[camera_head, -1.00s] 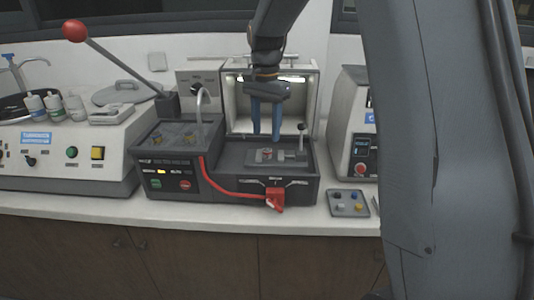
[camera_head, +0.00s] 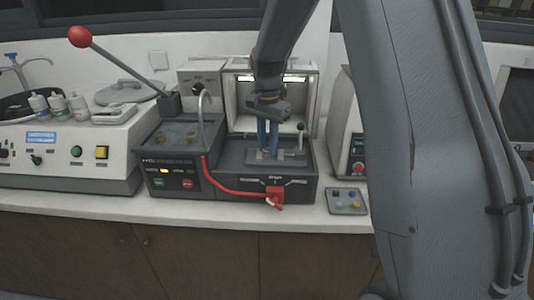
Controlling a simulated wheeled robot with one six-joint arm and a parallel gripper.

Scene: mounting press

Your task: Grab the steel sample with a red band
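My gripper (camera_head: 268,148) is lowered into the lit open chamber of the press (camera_head: 240,178), fingers pointing down. Its two blue fingers are close together, with a narrow gap between them. The small steel sample with a red band (camera_head: 267,152) stands on the grey block in the chamber, at the fingertips. It is mostly hidden by the fingers and too small to show clearly. I cannot tell whether the fingers touch it or are shut on it.
A small black-knobbed post (camera_head: 300,129) stands just right of the gripper. A red-balled lever (camera_head: 80,37) rises at left. The front counter strip is clear.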

